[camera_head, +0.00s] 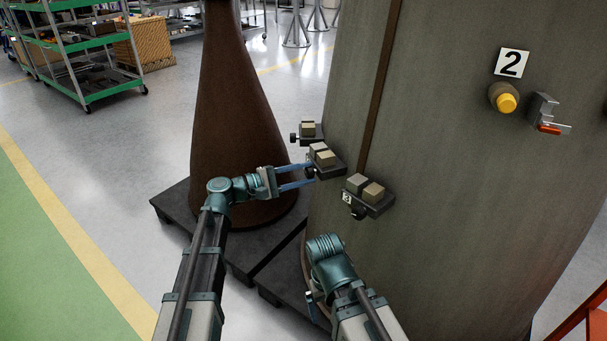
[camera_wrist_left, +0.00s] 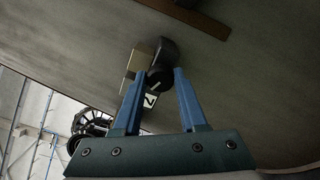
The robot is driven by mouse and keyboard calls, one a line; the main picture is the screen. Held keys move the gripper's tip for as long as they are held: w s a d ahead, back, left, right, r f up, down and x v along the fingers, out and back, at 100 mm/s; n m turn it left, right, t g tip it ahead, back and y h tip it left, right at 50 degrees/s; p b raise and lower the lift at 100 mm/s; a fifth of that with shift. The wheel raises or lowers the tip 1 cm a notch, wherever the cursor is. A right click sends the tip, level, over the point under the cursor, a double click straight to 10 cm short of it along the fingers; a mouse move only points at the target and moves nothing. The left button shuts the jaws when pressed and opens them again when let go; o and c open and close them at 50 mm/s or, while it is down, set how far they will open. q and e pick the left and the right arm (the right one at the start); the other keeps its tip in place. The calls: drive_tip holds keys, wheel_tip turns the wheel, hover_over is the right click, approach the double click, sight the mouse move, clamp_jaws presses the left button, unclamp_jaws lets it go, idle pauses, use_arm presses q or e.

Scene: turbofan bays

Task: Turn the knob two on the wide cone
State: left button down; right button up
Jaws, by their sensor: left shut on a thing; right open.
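The wide cone (camera_head: 450,170) is the large grey-green body filling the right of the head view. Three dark brackets with tan blocks and black knobs sit on its left side. My left gripper (camera_head: 308,173) reaches the middle bracket (camera_head: 327,164), its blue fingers around that bracket's black knob. In the left wrist view, the knob (camera_wrist_left: 160,79) lies between the two fingers of this gripper (camera_wrist_left: 159,76), beside a white label reading 2 (camera_wrist_left: 151,100). My right gripper (camera_head: 312,298) is low in front of the cone, away from the knobs and partly hidden by its own wrist.
The nearer bracket (camera_head: 370,196) and farther bracket (camera_head: 307,131) are close to my left gripper. A narrow brown cone (camera_head: 232,110) stands left on a dark pallet (camera_head: 178,203). A 2 sign (camera_head: 511,62), yellow button (camera_head: 505,102) and red-handled switch (camera_head: 547,127) are higher right.

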use_arm(q)
drive_tip(key=n, duration=0.5)
drive_tip(key=shift+n, duration=0.3)
drive_tip(key=n, duration=0.5)
drive_tip(key=shift+n, duration=0.3)
drive_tip(key=shift+c, duration=2.2)
unclamp_jaws()
drive_tip(key=shift+a, duration=0.15)
drive_tip(key=v, duration=1.3)
drive_tip(key=shift+s+a, duration=0.15)
drive_tip(key=shift+a, duration=0.15)
